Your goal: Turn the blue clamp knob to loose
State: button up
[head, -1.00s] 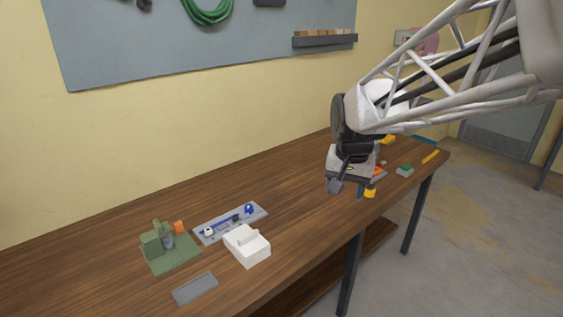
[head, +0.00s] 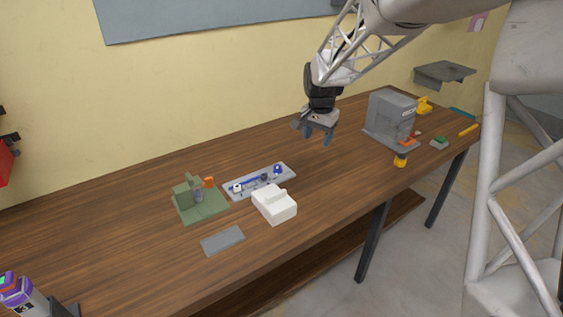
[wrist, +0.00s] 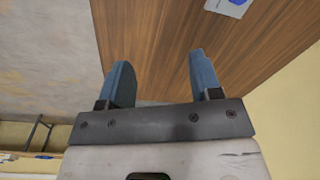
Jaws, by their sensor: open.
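A grey fixture plate (head: 232,193) lies flat on the wooden table, left of my gripper. A blue knob (head: 277,169) stands near its right end, with a blue bar and a white-and-blue part toward its left end. Which setting the knob has is too small to tell. In the wrist view, a corner of the plate (wrist: 226,7) shows at the top edge, with part of a blue knob (wrist: 239,1) cut off by the frame. My gripper (head: 316,139) is open and empty, above the table and to the right of the plate. Its two blue fingers (wrist: 160,60) are apart.
A white block (head: 274,205) sits just in front of the plate. A green fixture (head: 204,211) stands to its left, and a grey slab (head: 222,240) lies nearer the front edge. A grey machine box (head: 390,118) stands to the right. The table between plate and box is clear.

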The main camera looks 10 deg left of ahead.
jog(key=m, duration=0.2)
send_over(278, 166)
jog(key=shift+g, duration=0.4)
notch_tip(278, 166, down, 14)
jog(key=shift+w+r, duration=0.1)
jog(key=shift+r, duration=0.05)
jog(key=shift+f, duration=3.9)
jog(key=c, duration=0.9)
jog(key=shift+c, duration=0.2)
